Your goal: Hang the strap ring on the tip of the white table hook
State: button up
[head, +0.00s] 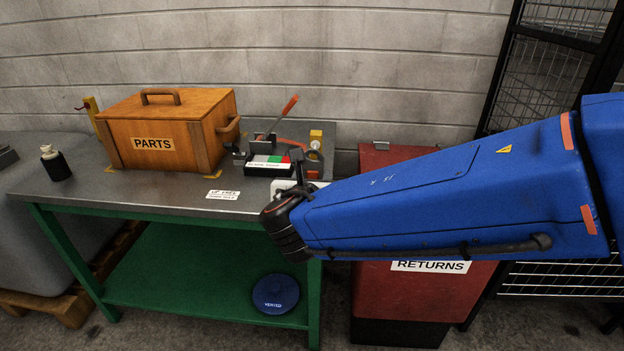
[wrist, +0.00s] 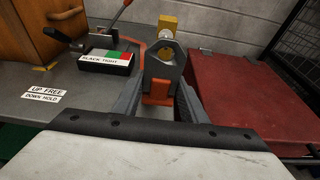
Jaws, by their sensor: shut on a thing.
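In the wrist view my gripper (wrist: 162,84) is shut on the strap ring (wrist: 165,67), a dark grey angular ring with a hole near its top. Orange strap (wrist: 156,92) shows between the fingers below the ring, and an orange band curves to its left. The ring stands up in front of a yellow block (wrist: 169,23).
The wooden PARTS box (head: 150,130) stands farther left on the grey table (head: 100,195). A red RETURNS bin (head: 420,300) stands right of the table.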

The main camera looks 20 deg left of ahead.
jog(key=shift+r+x, duration=0.2)
jog(key=shift+x, duration=0.6)
jog(key=shift+r+x, duration=0.15)
jog(key=shift+x, duration=1.45)
jog(key=shift+f, duration=0.1)
jog(key=o, duration=1.1)
jog(key=shift+c, duration=0.2)
